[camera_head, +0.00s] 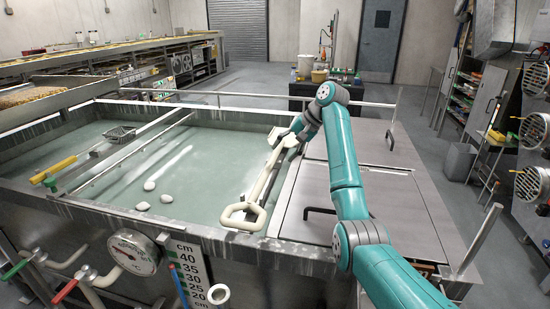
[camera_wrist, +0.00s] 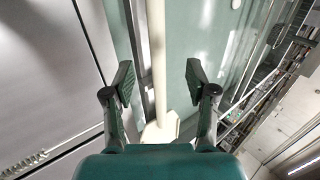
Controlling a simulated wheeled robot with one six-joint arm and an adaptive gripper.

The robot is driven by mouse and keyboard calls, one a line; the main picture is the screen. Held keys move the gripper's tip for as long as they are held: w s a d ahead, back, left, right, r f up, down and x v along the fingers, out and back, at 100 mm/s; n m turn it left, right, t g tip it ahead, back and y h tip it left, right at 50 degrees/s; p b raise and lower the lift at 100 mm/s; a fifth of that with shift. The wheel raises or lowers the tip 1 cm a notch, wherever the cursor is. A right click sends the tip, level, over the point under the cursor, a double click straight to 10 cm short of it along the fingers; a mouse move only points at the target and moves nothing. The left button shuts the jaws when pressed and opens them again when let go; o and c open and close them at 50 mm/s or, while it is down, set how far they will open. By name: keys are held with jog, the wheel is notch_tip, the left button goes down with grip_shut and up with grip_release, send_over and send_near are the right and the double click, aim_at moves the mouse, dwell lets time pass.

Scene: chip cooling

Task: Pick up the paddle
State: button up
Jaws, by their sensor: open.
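The cream paddle (camera_head: 265,180) lies along the right edge of the tank. Its looped handle (camera_head: 243,216) is at the near end, and its far end is partly hidden by my gripper (camera_head: 288,134). In the wrist view, the paddle's pale shaft (camera_wrist: 156,55) runs between the two spread black fingers of my gripper (camera_wrist: 159,82), with a wider pale part (camera_wrist: 160,129) close to the palm. The gripper is open.
The tank (camera_head: 205,165) holds pale green liquid with several white lumps (camera_head: 149,186). A yellow-handled tool (camera_head: 55,168) and a grey basket (camera_head: 119,133) are at its left. Flat metal covers (camera_head: 318,205) with dark handles adjoin the tank on the right. A gauge (camera_head: 133,252) is in front.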

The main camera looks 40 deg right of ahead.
aim_at(268, 171)
jog(key=x, duration=1)
jog(key=shift+f, duration=0.3)
grip_shut()
